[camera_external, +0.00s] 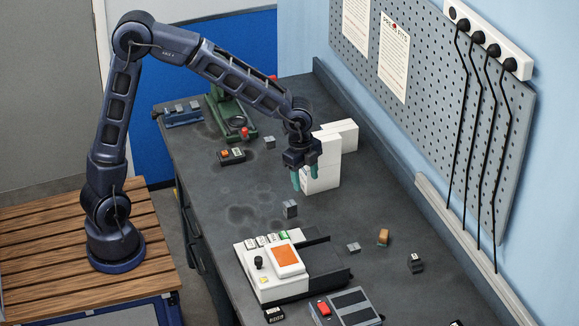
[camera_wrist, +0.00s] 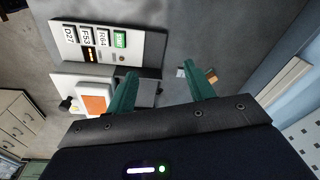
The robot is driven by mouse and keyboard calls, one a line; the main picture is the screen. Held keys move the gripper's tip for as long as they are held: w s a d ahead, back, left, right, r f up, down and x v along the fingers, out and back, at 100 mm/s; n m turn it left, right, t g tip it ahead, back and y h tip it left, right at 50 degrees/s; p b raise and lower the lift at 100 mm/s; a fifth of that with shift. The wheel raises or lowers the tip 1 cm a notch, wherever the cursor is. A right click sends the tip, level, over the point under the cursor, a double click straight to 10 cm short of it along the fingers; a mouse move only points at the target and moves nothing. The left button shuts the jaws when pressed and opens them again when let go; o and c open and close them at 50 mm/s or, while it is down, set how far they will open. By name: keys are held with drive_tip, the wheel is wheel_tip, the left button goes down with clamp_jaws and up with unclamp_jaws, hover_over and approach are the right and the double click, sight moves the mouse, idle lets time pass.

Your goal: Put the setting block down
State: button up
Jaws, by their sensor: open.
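My gripper (camera_external: 303,180) hangs over the middle of the dark bench with its teal fingers pointing down. In the wrist view my gripper (camera_wrist: 162,82) has its two fingers spread, with no block held between them. A small grey block (camera_external: 290,208) stands on the bench just below and slightly left of the fingertips in the external view, apart from them. Other small grey blocks lie at the back (camera_external: 269,142) and toward the right (camera_external: 353,247). I cannot tell from their looks which one is the setting block.
A white device with an orange screen (camera_external: 284,257) stands near the front, with labelled keys behind it. White boxes (camera_external: 325,150) stand close behind my gripper. A green stand (camera_external: 232,115) is at the back left. A brown-orange block (camera_external: 383,237) lies at right. Bench left of centre is clear.

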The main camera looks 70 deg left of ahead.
drive_tip(key=s+a+r+n+t+y, duration=0.1)
drive_tip(key=s+a+r+n, duration=0.35)
drive_tip(key=s, duration=0.45)
drive_tip(key=s+a+r+n+t+y, duration=0.1)
drive_tip(key=s+a+r+n, duration=0.2)
drive_tip(key=s+a+r, duration=0.45)
drive_tip(key=s+a+n, duration=0.1)
drive_tip(key=s+n, duration=0.2)
drive_tip(key=s, duration=0.5)
drive_tip(key=s+a+n+t+h, duration=0.1)
drive_tip(key=s+a+n, duration=0.1)
drive_tip(key=s, duration=0.7)
drive_tip(key=shift+s+a+f+n+t, duration=0.2)
drive_tip(key=shift+a+n+t, duration=0.1)
drive_tip(key=shift+n, duration=0.15)
drive_tip(key=shift+w+d, duration=0.1)
